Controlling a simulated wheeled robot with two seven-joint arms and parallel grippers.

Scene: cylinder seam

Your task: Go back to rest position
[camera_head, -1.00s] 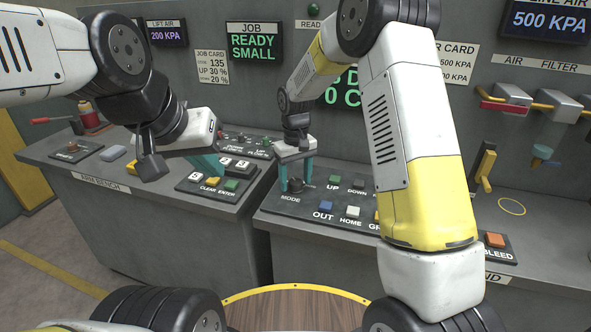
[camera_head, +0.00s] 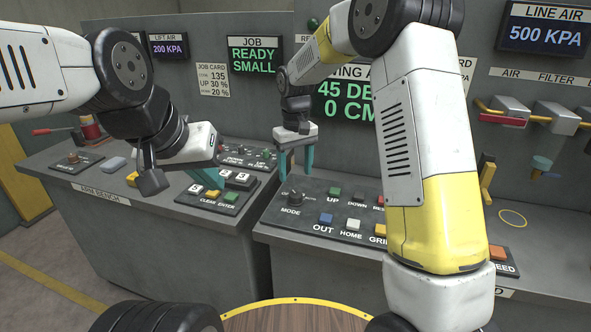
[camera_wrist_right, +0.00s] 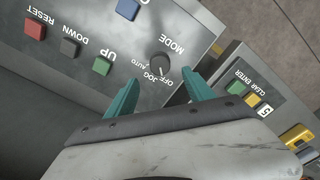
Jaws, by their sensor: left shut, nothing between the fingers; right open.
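My right gripper (camera_head: 296,168) has teal fingers spread apart with nothing between them. It hangs above the MODE knob (camera_head: 295,196), a dark round knob on the control panel, and is clear of it. In the right wrist view the open fingers (camera_wrist_right: 160,90) point toward the knob (camera_wrist_right: 160,65), which sits just beyond their tips. My left gripper (camera_head: 208,178) is low over the left button panel, near its numbered and CLEAR buttons. Its teal fingers are shut and empty, partly hidden behind its white body. Whether they touch the panel I cannot tell.
The left button panel (camera_head: 224,207) lies on the left bench. The right bench carries UP (camera_head: 334,193), OUT (camera_head: 326,219) and HOME (camera_head: 350,225) buttons. A wall of displays and cards stands close behind. My right forearm hides part of the right bench.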

